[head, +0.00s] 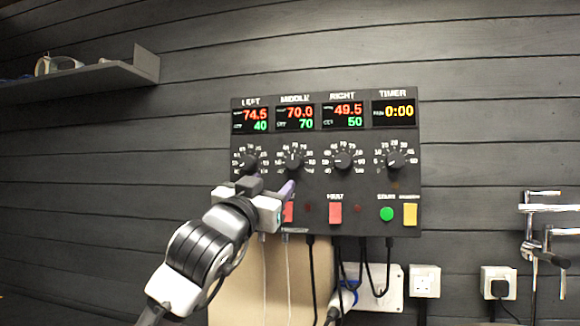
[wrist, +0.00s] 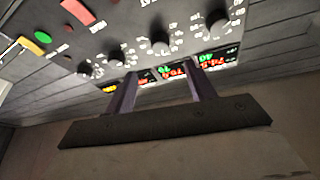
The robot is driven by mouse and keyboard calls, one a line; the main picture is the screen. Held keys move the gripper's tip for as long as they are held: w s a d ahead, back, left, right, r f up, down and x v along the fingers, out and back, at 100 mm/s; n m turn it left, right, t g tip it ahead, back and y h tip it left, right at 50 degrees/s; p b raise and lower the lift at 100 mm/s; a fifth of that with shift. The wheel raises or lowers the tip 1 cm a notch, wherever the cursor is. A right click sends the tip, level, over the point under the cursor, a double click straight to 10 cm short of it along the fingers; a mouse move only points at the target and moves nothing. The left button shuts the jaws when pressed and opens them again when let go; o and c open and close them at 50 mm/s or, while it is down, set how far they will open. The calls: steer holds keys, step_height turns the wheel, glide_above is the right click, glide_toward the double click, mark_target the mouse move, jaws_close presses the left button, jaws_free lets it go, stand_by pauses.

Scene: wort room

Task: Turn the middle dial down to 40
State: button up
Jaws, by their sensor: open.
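The black control panel (head: 365,185) hangs on the wall. The middle dial (head: 293,160) is a round black knob under the MIDDLE display (head: 295,117), which reads 70.0 in red and 70 in green. In the wrist view, tilted and upside down, the middle dial (wrist: 160,43) lies beyond the fingertips. My gripper (head: 287,189) is just below the middle dial in the head view, with a purple finger pointing up towards it. In the wrist view my gripper (wrist: 161,68) is open, its two fingers apart with nothing seen between them. Contact with the dial cannot be told.
The left dial (head: 248,162), right dial (head: 343,160) and timer dial (head: 396,160) flank it. Red switches (head: 335,212), a green button (head: 387,214) and a yellow button (head: 410,214) sit below. Cables hang under the panel. Pipes (head: 532,225) stand at right; a shelf (head: 100,75) is upper left.

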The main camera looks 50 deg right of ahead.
mark_target(292, 166)
steer(key=p+x, duration=0.4)
steer(key=x, duration=0.7)
steer(key=c, duration=1)
steer(key=shift+f, duration=0.1)
steer(key=shift+n, duration=0.3)
